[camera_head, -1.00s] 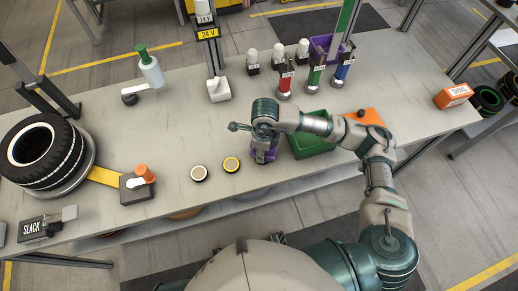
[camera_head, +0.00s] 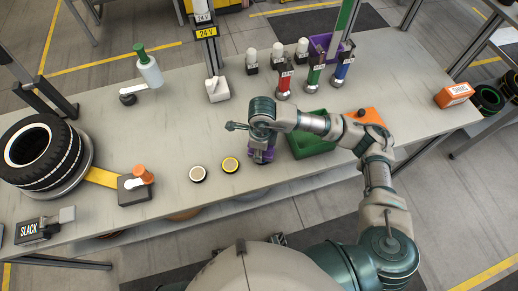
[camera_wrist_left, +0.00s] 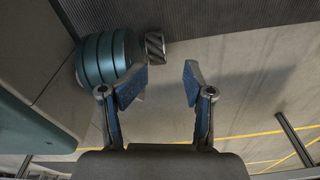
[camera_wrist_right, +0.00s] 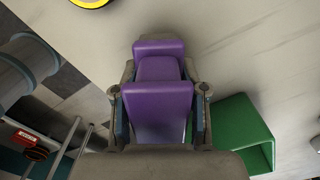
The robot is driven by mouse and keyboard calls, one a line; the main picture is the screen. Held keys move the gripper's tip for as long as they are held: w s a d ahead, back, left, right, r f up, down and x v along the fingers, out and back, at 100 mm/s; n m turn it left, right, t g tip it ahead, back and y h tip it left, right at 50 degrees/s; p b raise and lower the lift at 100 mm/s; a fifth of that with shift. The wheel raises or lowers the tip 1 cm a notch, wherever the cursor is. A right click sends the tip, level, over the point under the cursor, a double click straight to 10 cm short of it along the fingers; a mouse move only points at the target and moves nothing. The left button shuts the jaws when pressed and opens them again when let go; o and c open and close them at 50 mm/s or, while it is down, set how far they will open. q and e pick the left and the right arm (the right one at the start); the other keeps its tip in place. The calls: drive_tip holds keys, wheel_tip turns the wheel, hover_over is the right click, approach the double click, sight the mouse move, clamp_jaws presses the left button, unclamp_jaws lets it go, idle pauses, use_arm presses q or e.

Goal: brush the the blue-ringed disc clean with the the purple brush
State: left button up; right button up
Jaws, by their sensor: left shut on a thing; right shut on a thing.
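My right gripper (camera_head: 262,143) is shut on the purple brush (camera_wrist_right: 158,97), which fills the space between its fingers in the right wrist view. In the head view the brush (camera_head: 260,156) shows under the wrist, at or just above the table; the gap is unclear. A yellow-ringed disc (camera_head: 230,165) lies just left of it, and a pale disc with a dark rim (camera_head: 198,173) lies further left. I make out no blue ring on either. My left gripper (camera_wrist_left: 165,85) shows only in the left wrist view, fingers apart, with bare floor between them.
A green bin (camera_head: 310,148) stands close right of the brush, with an orange block (camera_head: 366,117) beyond. A lever box (camera_head: 133,190) and tyre (camera_head: 42,152) stand left.

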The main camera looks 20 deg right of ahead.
use_arm(q)
drive_tip(key=shift+a, duration=0.15)
use_arm(e)
drive_tip(key=shift+s+d, duration=0.1)
drive_tip(key=shift+d, duration=0.05)
drive_tip(key=shift+r, duration=0.15)
drive_tip(key=shift+r+p, duration=0.55)
drive_tip(key=shift+r, duration=0.15)
drive_tip(key=shift+r+p, duration=1.35)
drive_tip(key=shift+r, duration=1.4)
use_arm(q)
drive_tip(key=r, duration=0.2)
drive_tip(key=w+r, duration=0.1)
drive_tip(key=shift+d+r, duration=0.2)
drive_tip(key=shift+r, duration=0.2)
